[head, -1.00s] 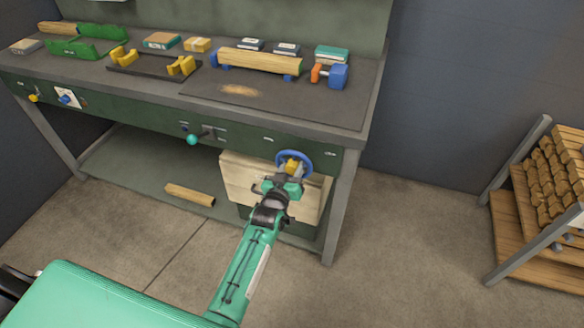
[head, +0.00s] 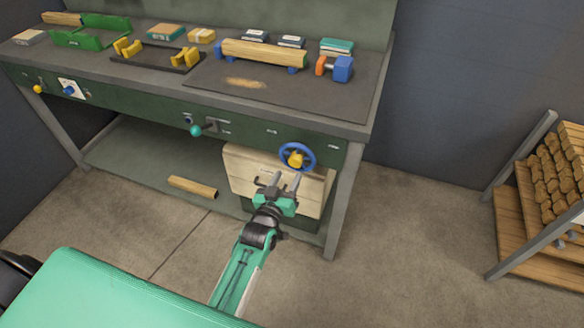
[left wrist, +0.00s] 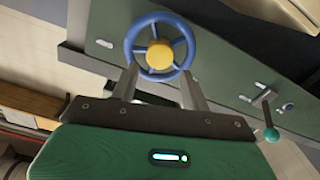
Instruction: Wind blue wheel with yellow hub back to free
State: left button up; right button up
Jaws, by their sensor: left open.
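The blue wheel (head: 309,151) with its yellow hub (head: 296,159) is mounted on the green front of the bench, near its right leg. In the left wrist view the blue wheel (left wrist: 186,34) and its yellow hub (left wrist: 159,55) show whole, just beyond the fingertips. My left gripper (head: 285,181) is open and empty, a little below and in front of the wheel, apart from it. In the left wrist view the two fingers of my left gripper (left wrist: 160,80) stand spread below the hub. My right gripper is not in view.
A crank with a teal knob (head: 196,131) sticks out of the bench front to the left. A pale wooden panel (head: 240,170) is behind my gripper, under the wheel. A wood piece (head: 192,187) lies below the bench. A rack of turned wood (head: 555,180) stands at right.

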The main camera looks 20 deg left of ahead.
pick_arm(q)
jog(key=s, duration=0.6)
jog(key=shift+a, duration=0.15)
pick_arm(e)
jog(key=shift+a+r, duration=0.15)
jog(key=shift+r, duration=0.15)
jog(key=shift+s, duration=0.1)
